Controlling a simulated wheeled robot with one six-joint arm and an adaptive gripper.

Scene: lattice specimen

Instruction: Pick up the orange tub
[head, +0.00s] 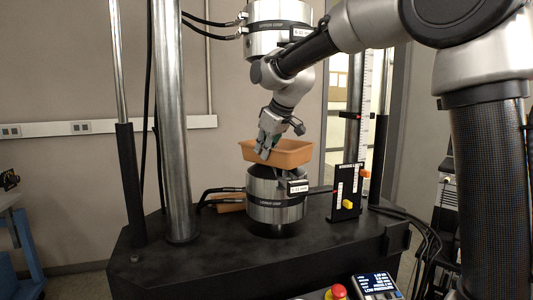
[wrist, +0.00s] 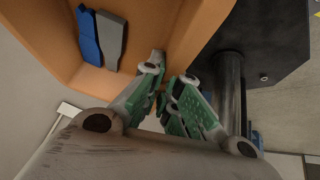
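The orange tub (head: 288,154) is in the middle of the head view, above the lower metal cylinder (head: 276,205). It looks nearly level; I cannot tell whether it touches the cylinder. My gripper (head: 265,148) reaches down onto the tub's near left side. In the wrist view, the tub wall (wrist: 201,28) runs between the two green-padded fingers of my gripper (wrist: 170,80), one inside and one outside. The fingers look closed on this wall. A blue piece (wrist: 88,36) and a grey piece (wrist: 110,40) lie inside the tub.
An upper metal cylinder (head: 272,38) hangs above the tub, close to my arm. A steel column (head: 174,120) stands at left. A black gauge panel with a yellow knob (head: 348,204) stands at right. The black machine table (head: 185,262) has bare room in front.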

